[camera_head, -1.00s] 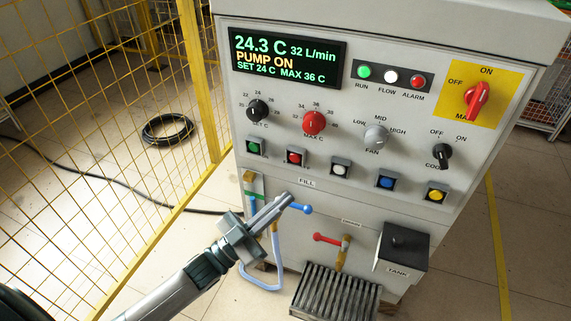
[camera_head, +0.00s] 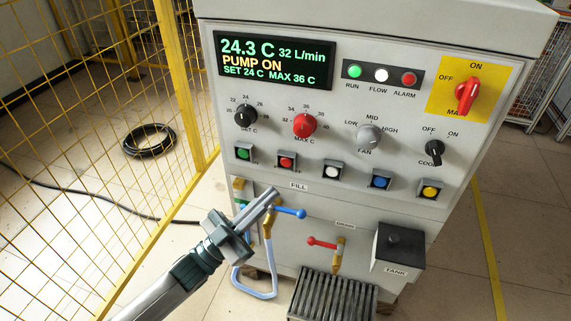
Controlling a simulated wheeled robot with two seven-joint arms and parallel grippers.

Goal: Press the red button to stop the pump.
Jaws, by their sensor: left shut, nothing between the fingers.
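The red button (camera_head: 286,161) sits in a dark square housing on the front panel of the machine, second from the left in a row of buttons. The green button (camera_head: 243,153) is to its left. The display (camera_head: 275,61) reads PUMP ON, 24.3 C and 32 L/min. My left gripper (camera_head: 274,194) is shut and empty. In the picture its tips are a little below the red button, overlapping the fill valve area; I cannot tell how far they are from the panel. My right gripper is not in view.
The blue-handled fill valve (camera_head: 290,211) is beside my left fingertips. The red-handled drain valve (camera_head: 322,243), a grate (camera_head: 333,296) and the black tank box (camera_head: 399,246) are lower right. A yellow mesh fence (camera_head: 90,130) stands on the left.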

